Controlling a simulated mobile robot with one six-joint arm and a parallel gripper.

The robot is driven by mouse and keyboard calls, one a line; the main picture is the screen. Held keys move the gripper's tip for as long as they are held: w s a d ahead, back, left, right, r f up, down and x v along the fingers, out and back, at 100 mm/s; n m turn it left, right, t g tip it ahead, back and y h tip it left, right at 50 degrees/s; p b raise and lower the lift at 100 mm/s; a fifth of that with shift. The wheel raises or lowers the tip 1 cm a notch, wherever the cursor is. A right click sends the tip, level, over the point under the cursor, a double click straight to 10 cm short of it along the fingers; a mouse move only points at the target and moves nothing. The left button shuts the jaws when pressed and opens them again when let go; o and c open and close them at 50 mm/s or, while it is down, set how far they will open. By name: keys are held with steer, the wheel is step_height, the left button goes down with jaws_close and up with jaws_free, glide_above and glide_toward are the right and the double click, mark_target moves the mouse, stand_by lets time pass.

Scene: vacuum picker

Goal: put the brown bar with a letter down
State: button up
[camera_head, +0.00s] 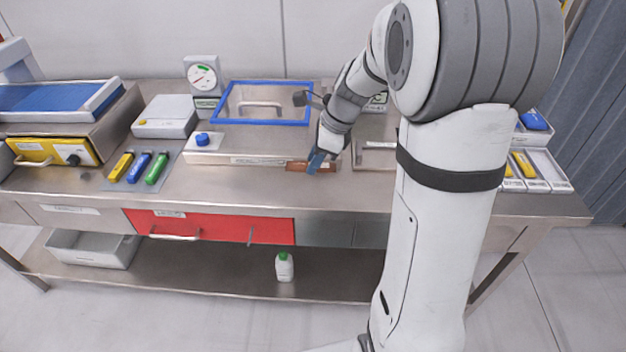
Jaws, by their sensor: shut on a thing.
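The brown bar (299,167) is at the front of the metal table (240,188), just in front of a low metal box with a blue knob. My gripper (316,163) points down and is shut on the bar near its right part. The fingers cover part of the bar. I cannot make out a letter on it at this size. I cannot tell whether the bar touches the table or is held slightly above it.
A blue-framed panel (226,102) stands behind. Yellow, blue and green sticks (142,168) lie on a mat at the left. A tray (557,184) holds yellow pieces at the right. The table's front strip is clear.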

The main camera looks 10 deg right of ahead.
mark_target(309, 191)
step_height(309, 191, down, 3)
steer(key=shift+w+f, duration=0.1)
steer(key=shift+f, duration=2.2)
steer(key=shift+f+b, duration=0.15)
steer(key=shift+b, duration=0.15)
steer(key=o, duration=1)
steer(key=shift+o, duration=0.2)
